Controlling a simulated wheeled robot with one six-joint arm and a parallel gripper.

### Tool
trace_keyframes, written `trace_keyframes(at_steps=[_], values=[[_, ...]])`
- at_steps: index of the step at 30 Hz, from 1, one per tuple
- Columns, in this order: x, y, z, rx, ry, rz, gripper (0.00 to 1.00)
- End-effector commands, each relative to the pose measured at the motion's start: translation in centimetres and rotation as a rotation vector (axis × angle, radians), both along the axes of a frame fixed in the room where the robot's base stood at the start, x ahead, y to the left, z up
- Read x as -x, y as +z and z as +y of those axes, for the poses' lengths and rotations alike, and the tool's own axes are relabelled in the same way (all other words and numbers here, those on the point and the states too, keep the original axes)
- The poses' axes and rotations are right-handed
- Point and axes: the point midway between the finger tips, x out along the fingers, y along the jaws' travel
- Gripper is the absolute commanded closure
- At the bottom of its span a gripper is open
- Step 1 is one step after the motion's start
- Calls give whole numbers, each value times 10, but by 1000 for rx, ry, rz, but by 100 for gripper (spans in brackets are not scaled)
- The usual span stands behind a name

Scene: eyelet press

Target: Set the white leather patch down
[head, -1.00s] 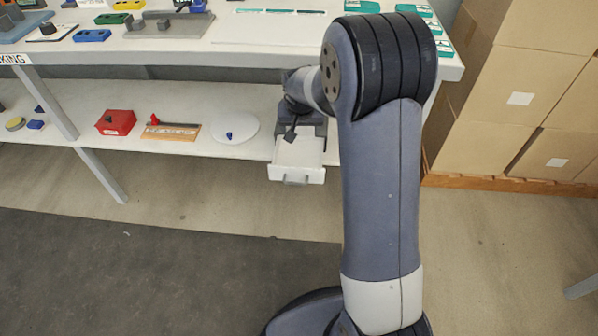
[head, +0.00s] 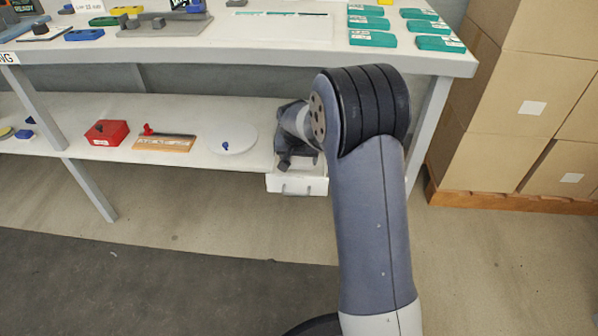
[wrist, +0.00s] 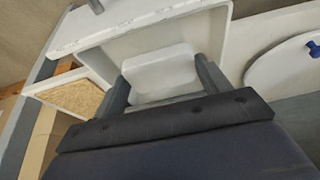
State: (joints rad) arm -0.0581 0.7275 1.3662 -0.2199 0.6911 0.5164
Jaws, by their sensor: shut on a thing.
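The white leather patch (wrist: 160,74) shows in the wrist view as a pale, rounded piece between the two fingers of my gripper (wrist: 162,80). My gripper is shut on it. The patch is inside or just over the pulled-out white drawer (wrist: 110,42); I cannot tell whether it touches the drawer floor. In the head view my gripper (head: 292,160) is over the drawer (head: 297,185) below the workbench, and the patch is hidden there by my arm.
On the lower shelf, left of the drawer, are a white disc (head: 232,138) with a blue knob, a wooden board (head: 163,144) and a red box (head: 107,132). Teal blocks (head: 372,38) lie on the bench top. Cardboard boxes (head: 520,110) stand at right.

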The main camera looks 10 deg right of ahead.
Motion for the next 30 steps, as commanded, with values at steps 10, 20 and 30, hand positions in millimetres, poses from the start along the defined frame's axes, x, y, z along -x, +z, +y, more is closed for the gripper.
trace_keyframes(at_steps=[10, 20, 30], values=[[0, -42, 0, -1, -1, 0, 53], [0, -45, 0, 0, 0, 0, 27], [0, -45, 0, 0, 0, 1, 7]])
